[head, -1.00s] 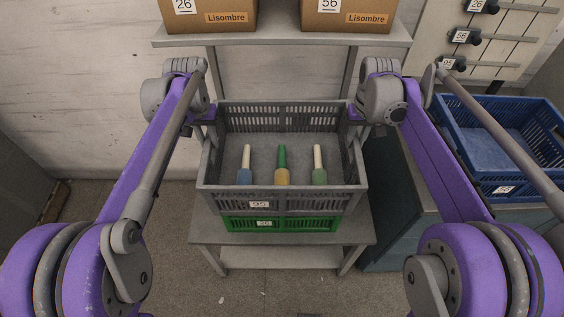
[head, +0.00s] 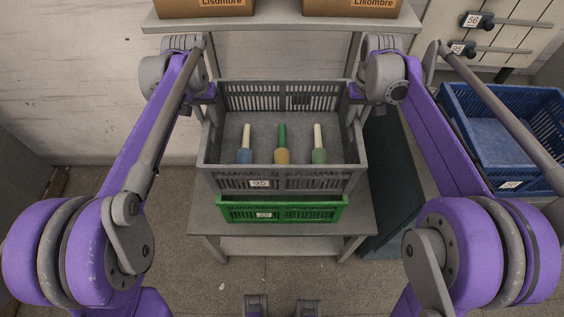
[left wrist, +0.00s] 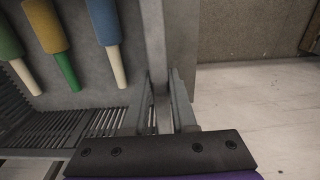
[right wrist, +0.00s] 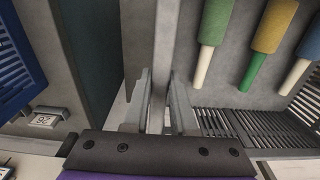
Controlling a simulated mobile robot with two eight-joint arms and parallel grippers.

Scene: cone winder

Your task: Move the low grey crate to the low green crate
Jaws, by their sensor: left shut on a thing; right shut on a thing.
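The low grey crate (head: 310,181), labelled 95, is level in the head view, with three bobbin-like pieces (head: 282,145) in it. My left gripper (head: 209,95) is shut on its left side wall, which also shows between the fingers in the left wrist view (left wrist: 160,95). My right gripper (head: 355,95) is shut on its right side wall, seen between the fingers in the right wrist view (right wrist: 160,92). The low green crate (head: 310,215) stands below the grey crate's front wall on a grey stand. Its inside is hidden; I cannot tell whether the two crates touch.
The grey stand (head: 358,222) has a lower shelf. A shelf with cardboard boxes (head: 350,8) is behind. A blue crate (head: 505,140) is at the right near a dark cabinet (head: 395,190). Pegs (head: 510,23) stick out of a rack at upper right. Floor in front is clear.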

